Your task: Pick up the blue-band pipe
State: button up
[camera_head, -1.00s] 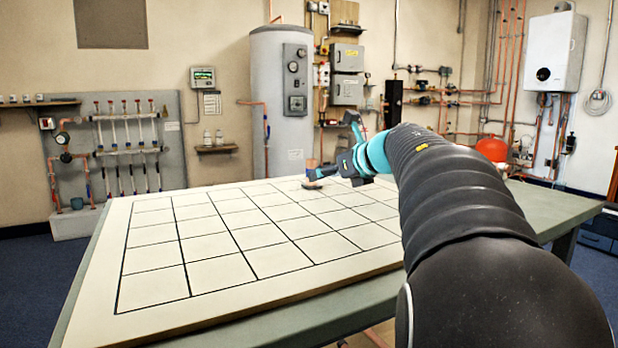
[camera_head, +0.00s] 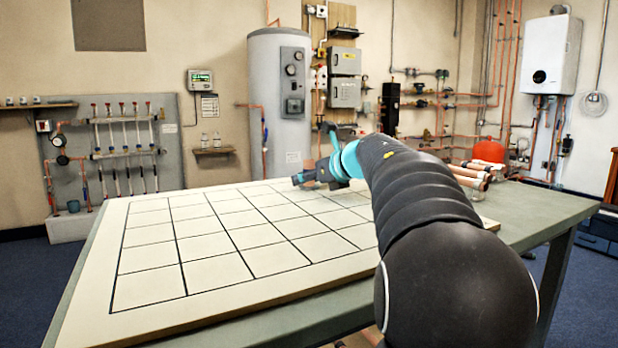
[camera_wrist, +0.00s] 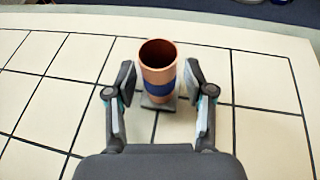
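The blue-band pipe (camera_wrist: 158,66) is a copper tube with a blue band. In the wrist view it stands upright on a small grey square base (camera_wrist: 150,103) on the gridded board. My gripper (camera_wrist: 160,76) is open, with one finger on each side of the pipe. Narrow gaps show between the fingers and the pipe, so it is not gripped. In the head view my gripper (camera_head: 303,178) is low over the board's far part, and the pipe is hidden behind it.
The pale board (camera_head: 220,262) with black grid lines lies on a green-grey table (camera_head: 540,212); its left and front squares are clear. Several copper pipes (camera_head: 472,174) lie at the table's right, behind my arm. A tall grey cylinder (camera_head: 268,130) stands behind the table.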

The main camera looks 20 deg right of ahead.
aim_at(309, 160)
grip_shut()
jog(key=shift+r, duration=0.15)
jog(key=shift+r, duration=0.25)
notch_tip(309, 160, up, 4)
jog(key=shift+f+p, duration=0.1)
jog(key=shift+p, duration=0.95)
jog(key=w+d+r+p, duration=0.5)
jog(key=w+d+r, duration=0.1)
jog(key=d, duration=0.3)
jog(key=shift+w+d+r, duration=0.25)
jog(key=shift+w, duration=0.15)
